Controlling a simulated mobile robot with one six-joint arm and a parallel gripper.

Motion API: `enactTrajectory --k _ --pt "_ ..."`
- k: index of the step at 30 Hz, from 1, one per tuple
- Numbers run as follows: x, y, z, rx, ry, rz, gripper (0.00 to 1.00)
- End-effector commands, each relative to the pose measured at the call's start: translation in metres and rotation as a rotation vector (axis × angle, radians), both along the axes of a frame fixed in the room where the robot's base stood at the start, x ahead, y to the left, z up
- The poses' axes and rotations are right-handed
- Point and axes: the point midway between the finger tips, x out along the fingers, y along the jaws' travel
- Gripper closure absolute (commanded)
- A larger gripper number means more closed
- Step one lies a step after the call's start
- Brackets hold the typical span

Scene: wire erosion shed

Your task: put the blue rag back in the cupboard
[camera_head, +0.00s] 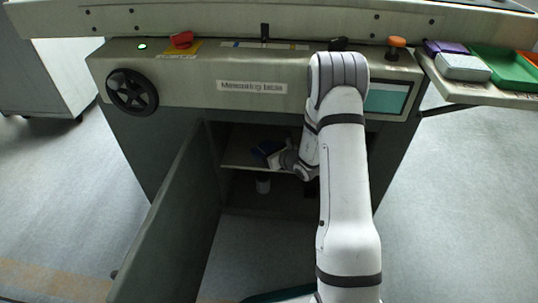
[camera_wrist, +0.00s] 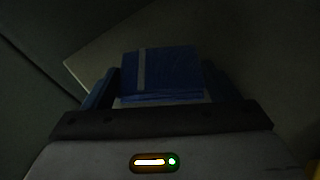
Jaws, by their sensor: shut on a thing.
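The blue rag (camera_head: 267,148) is inside the open cupboard (camera_head: 215,185), at the level of its upper shelf (camera_head: 236,156). In the wrist view the rag (camera_wrist: 160,72) is a folded dark blue block with a paler stripe, between my fingers. My gripper (camera_head: 276,157) reaches into the cupboard from the right and is shut on the rag. It also shows in the wrist view (camera_wrist: 158,92). The shelf lies beyond the rag there. I cannot tell whether the rag touches the shelf. My arm hides the right part of the cupboard opening.
The cupboard door (camera_head: 170,225) stands open to the left. Above are a handwheel (camera_head: 132,92), a red knob (camera_head: 182,40) and an orange knob (camera_head: 396,43). A side tray (camera_head: 490,97) at right holds boxes. The floor at right is clear.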

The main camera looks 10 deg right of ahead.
Motion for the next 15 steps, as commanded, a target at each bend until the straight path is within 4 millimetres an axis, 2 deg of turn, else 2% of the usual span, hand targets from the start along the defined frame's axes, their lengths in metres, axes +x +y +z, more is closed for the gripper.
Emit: enactTrajectory --k 1,13,14,15 --pt "0.0005 -0.0002 -0.0088 0.000 -0.001 0.000 0.44" --pt "0.0003 -0.0008 -0.0109 0.001 -0.002 -0.001 0.44" --pt "0.0003 -0.0009 -0.0101 0.001 -0.003 -0.001 0.16" --pt "0.0003 -0.0010 -0.0101 0.000 -0.002 -0.001 0.13"
